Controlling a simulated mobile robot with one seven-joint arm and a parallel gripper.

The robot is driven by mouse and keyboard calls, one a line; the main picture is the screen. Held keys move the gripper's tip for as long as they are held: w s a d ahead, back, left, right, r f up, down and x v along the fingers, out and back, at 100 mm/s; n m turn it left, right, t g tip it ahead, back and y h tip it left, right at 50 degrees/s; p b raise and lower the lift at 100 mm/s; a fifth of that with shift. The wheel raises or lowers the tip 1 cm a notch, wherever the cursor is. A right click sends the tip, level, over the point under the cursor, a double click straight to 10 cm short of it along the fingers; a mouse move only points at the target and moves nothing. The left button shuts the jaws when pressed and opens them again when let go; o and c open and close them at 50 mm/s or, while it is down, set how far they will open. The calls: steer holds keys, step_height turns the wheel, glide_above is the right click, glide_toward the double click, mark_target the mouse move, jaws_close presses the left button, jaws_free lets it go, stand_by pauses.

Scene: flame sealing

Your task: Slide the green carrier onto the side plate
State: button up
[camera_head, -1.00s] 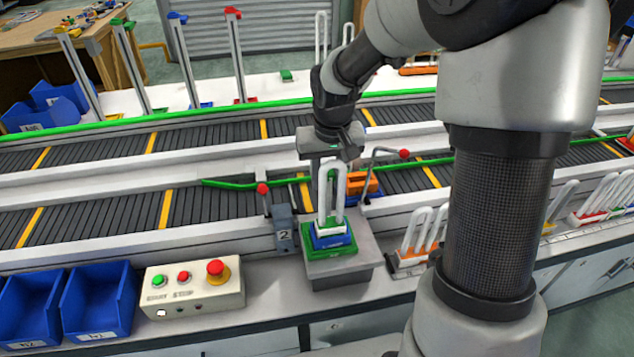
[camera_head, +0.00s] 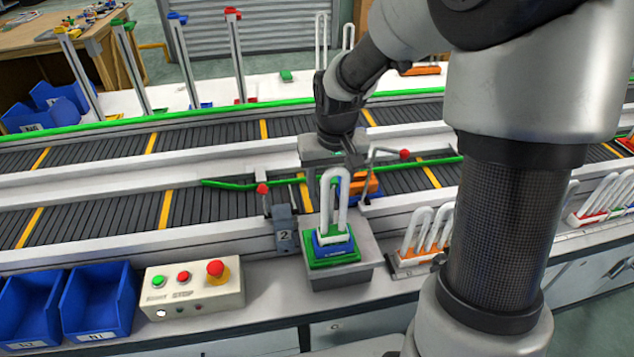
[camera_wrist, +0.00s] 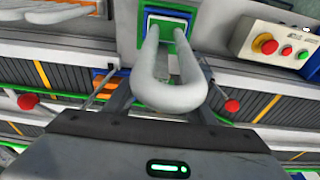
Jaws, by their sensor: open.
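The green carrier (camera_head: 347,258) lies flat on the grey side plate (camera_head: 358,274) in front of the conveyor. A blue carrier piece (camera_head: 333,245) with a white U-shaped tube (camera_head: 343,205) stands upright on it. The wrist view also shows the green carrier (camera_wrist: 190,33), with the tube (camera_wrist: 170,95) reaching towards the camera. My gripper (camera_head: 331,188) is open just behind the tube, its fingers pointing down. In the wrist view its fingers (camera_wrist: 163,88) show on both sides of the tube's bend; I cannot tell whether they touch it. Finger ends are partly hidden.
An orange piece (camera_head: 361,184) sits on the conveyor behind my gripper. Red-knobbed rods flank the spot, at left (camera_head: 263,189) and right (camera_head: 404,154). A button box (camera_head: 193,288) stands left of the plate; a rack of tubes (camera_head: 412,259) stands close on its right.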

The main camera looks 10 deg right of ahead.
step_height(320, 180, up, 12)
steer(key=p, duration=0.9)
stand_by(0.6)
stand_by(0.3)
